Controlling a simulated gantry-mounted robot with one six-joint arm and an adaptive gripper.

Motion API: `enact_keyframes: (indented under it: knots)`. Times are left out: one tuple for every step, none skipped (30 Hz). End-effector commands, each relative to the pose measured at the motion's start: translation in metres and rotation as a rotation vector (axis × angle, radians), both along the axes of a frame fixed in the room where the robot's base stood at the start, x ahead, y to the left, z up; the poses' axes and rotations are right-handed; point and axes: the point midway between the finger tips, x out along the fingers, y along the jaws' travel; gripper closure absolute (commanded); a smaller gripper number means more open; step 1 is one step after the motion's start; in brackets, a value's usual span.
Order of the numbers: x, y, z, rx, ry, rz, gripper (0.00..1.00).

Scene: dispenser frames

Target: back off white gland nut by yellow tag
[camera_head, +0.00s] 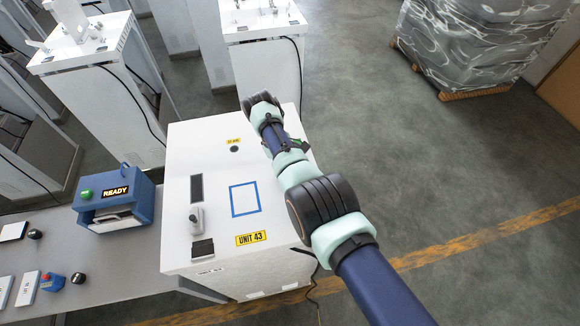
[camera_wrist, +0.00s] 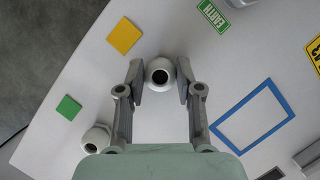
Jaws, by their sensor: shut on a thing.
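In the wrist view, a white gland nut (camera_wrist: 160,72) with a dark round opening stands on the white cabinet top, beside a square yellow tag (camera_wrist: 124,36) at its upper left. My gripper (camera_wrist: 161,84) has one finger on each side of this nut and is shut on it. A second white gland nut (camera_wrist: 97,138) stands at the lower left by a green tag (camera_wrist: 68,107), apart from the fingers.
The white cabinet (camera_head: 215,145) carries a blue square outline (camera_head: 245,199) and a yellow UNIT 43 label (camera_head: 251,238). A green EARTH label (camera_wrist: 213,16) lies right of the held nut. A blue box reading READY (camera_head: 115,198) stands on the grey bench to the left.

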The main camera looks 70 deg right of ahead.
Motion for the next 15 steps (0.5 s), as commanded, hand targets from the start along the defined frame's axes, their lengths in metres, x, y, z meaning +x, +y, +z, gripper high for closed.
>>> enact_keyframes:
  knots:
    - [0.0005,0.0,0.0,0.0,-0.001,0.003,1.0]
    - [0.0005,0.0,-0.0001,-0.001,-0.001,0.004,1.0]
    - [0.0005,0.0,-0.0002,0.0,-0.001,0.004,1.0]
    - [0.0005,0.0,-0.0003,0.0,-0.001,0.004,1.0]
    - [0.0005,0.0,-0.0003,0.0,-0.001,0.004,1.0]
    - [0.0005,0.0,-0.0003,-0.001,-0.001,0.004,1.0]
    - [0.0005,0.0,-0.0003,-0.001,-0.001,0.004,1.0]
    - [0.0005,0.0,-0.0003,-0.001,-0.001,0.004,1.0]
    - [0.0005,0.0,-0.0003,-0.001,-0.001,0.004,1.0]
    - [0.0005,0.0,-0.0004,0.0,-0.001,0.003,1.0]
    - [0.0005,0.0,-0.0003,-0.001,-0.001,0.004,0.6]
    - [0.0005,0.0,-0.0004,0.0,-0.001,0.003,0.53]
    - [0.0005,0.0,-0.0004,0.0,-0.001,0.003,0.48]
    - [0.0004,0.0,-0.0004,0.0,-0.001,0.003,0.43]
    - [0.0004,0.0,-0.0004,0.0,-0.001,0.003,0.4]
